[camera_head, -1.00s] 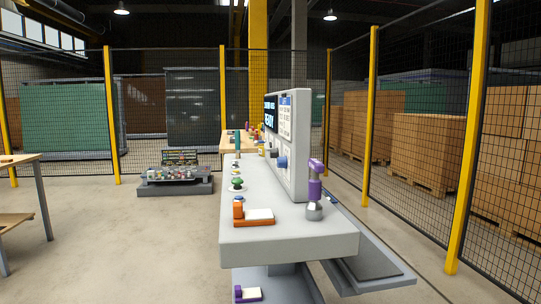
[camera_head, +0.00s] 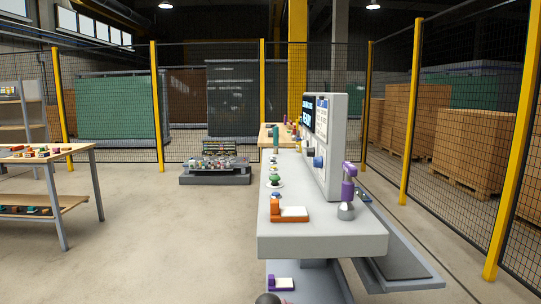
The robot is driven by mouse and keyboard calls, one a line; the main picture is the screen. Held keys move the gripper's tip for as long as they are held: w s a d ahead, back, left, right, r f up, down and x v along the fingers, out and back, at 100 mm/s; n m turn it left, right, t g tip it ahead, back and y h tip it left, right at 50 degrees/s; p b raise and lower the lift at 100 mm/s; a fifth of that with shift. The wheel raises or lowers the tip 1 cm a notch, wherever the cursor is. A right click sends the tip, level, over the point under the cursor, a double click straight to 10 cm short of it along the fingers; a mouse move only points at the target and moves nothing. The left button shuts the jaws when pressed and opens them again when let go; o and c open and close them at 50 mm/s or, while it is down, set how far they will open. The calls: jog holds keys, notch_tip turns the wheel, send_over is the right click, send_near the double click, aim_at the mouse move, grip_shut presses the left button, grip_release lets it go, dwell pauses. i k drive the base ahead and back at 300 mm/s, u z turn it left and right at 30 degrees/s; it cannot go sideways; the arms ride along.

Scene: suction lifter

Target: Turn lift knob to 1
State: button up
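A grey console (camera_head: 322,238) stands right of centre, with an upright panel (camera_head: 334,150) on its right side. A blue knob (camera_head: 318,162) sticks out of the panel's left face, and a dark knob (camera_head: 310,152) shows just behind it. I cannot tell which one is the lift knob, and their settings are too small to read. A lit screen (camera_head: 308,115) is above them. My gripper is not in view.
An orange and white device (camera_head: 289,213), a green button (camera_head: 274,178) and a purple-topped lever (camera_head: 348,185) are on the console. A table (camera_head: 75,152) stands at left, a low platform (camera_head: 215,180) further back. Floor left of the console is clear.

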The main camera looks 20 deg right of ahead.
aim_at(310, 151)
jog(key=z, duration=0.6)
jog(key=k, duration=0.15)
jog(key=u, duration=2.85)
jog(key=k, duration=1.35)
jog(key=z, duration=0.4)
jog(key=i, duration=0.7)
jog(key=z, duration=0.7)
jog(key=i, duration=0.9)
jog(key=u, duration=0.15)
